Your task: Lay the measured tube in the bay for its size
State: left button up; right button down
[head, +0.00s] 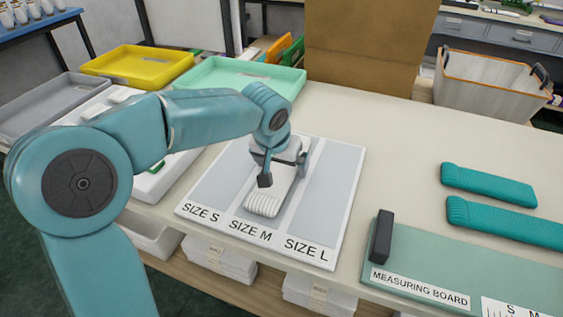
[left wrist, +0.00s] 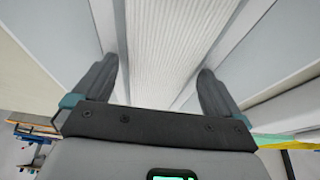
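A white knitted tube (head: 262,206) with a ribbed cuff lies in the SIZE M bay, the middle one of the three-bay board (head: 345,205). My left gripper (head: 276,170) is over the tube, pointing down, and hides part of it. In the left wrist view, the tube (left wrist: 163,50) runs between the two fingers (left wrist: 157,85), with a gap on each side, so the gripper is open around or just above it. The SIZE S bay (head: 212,188) and SIZE L bay (head: 325,190) look empty. My right gripper is out of view.
The measuring board (head: 440,260) lies at the front right with a dark end block (head: 381,236). Two teal tubes (head: 487,185) (head: 505,223) lie behind it. Yellow (head: 140,68), mint (head: 240,78) and grey trays stand at the back left.

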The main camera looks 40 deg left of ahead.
pick_arm(q)
jog(key=shift+r, duration=0.45)
jog(key=p+v, duration=0.2)
jog(key=v, duration=0.9)
jog(key=shift+s, duration=0.3)
jog(key=shift+r, duration=0.15)
